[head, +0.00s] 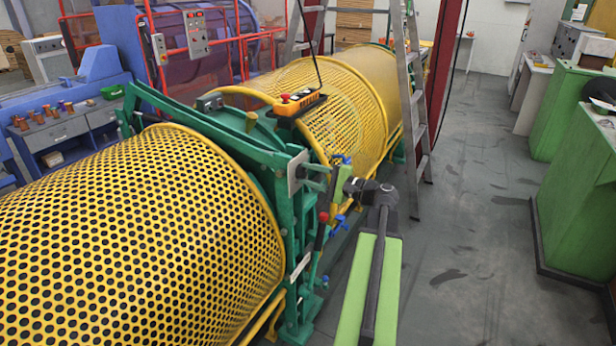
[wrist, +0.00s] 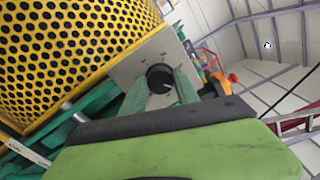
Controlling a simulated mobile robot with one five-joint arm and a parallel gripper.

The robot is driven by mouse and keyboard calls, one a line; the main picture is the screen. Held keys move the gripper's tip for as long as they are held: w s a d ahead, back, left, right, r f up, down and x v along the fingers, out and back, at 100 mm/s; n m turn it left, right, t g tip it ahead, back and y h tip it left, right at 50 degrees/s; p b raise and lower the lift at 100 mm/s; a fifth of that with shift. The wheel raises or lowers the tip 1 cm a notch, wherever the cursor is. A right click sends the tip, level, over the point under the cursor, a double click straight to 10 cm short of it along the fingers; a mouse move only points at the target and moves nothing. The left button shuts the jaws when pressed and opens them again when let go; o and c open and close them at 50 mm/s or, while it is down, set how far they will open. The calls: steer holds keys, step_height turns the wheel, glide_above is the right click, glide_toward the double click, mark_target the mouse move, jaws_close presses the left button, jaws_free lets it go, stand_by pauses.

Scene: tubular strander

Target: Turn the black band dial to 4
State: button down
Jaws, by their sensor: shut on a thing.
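The black band dial (wrist: 160,77) is a round black knob on a grey plate (wrist: 142,66) in the wrist view. A small pale mark shows on its lower right part; no numbers can be read. My gripper (wrist: 161,84) has its two green fingers on either side of the dial and is shut on it. In the head view the grey plate (head: 296,172) stands on the green frame between the yellow drums, and my gripper (head: 312,172) reaches it from the right. The dial itself is hard to make out there.
Yellow perforated drums (head: 140,235) lie left of and behind the plate. A ladder (head: 412,100) stands behind my arm. Green cabinets (head: 582,190) line the right; the grey floor (head: 470,240) between is clear.

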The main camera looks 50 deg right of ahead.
steer(key=shift+d, duration=0.1)
steer(key=c, duration=0.9)
jaws_free()
steer(key=v, duration=1.7)
steer(key=shift+s+f, duration=0.1)
steer(key=shift+s, duration=0.2)
